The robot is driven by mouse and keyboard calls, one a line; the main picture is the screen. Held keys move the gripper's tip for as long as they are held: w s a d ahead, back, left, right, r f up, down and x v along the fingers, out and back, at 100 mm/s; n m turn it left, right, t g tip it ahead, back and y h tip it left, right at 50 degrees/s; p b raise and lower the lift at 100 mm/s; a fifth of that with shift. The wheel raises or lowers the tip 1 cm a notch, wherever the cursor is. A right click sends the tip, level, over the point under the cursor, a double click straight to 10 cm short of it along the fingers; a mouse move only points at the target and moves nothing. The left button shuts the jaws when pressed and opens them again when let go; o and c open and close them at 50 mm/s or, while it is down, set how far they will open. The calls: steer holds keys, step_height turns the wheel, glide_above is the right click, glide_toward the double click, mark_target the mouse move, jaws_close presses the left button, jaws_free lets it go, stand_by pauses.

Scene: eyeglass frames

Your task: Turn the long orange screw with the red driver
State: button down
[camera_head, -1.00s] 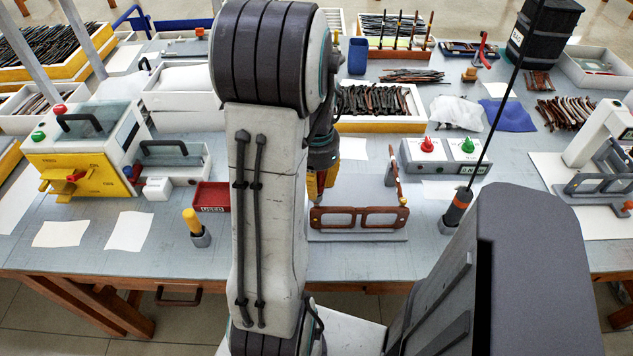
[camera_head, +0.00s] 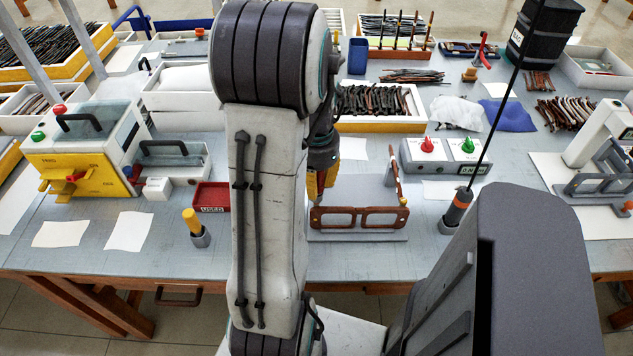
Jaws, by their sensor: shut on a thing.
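My gripper (camera_head: 321,184) is just behind the left end of the brown eyeglass frame (camera_head: 358,211), mostly hidden by my own arm. Its fingers show as yellow and orange-red patches. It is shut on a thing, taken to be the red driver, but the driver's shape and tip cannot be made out. The brown frame stands upright on a grey fixture (camera_head: 375,236). A brown temple piece (camera_head: 397,175) rises at its right end. The long orange screw cannot be made out.
A yellow-handled tool (camera_head: 192,221) stands in a holder at left, near a red tray marked USED (camera_head: 211,195). An orange-banded black tool (camera_head: 460,203) stands in a holder at right. Behind it is a grey box with red and green knobs (camera_head: 436,156). The front edge is mostly clear.

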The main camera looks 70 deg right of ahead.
steer(key=shift+f+b, duration=0.45)
steer(key=shift+f, duration=0.1)
stand_by(0.4)
steer(key=shift+n, duration=0.6)
steer(key=shift+f, duration=0.1)
steer(key=shift+a, duration=0.1)
steer(key=shift+m, duration=1.2)
steer(key=shift+f, duration=0.15)
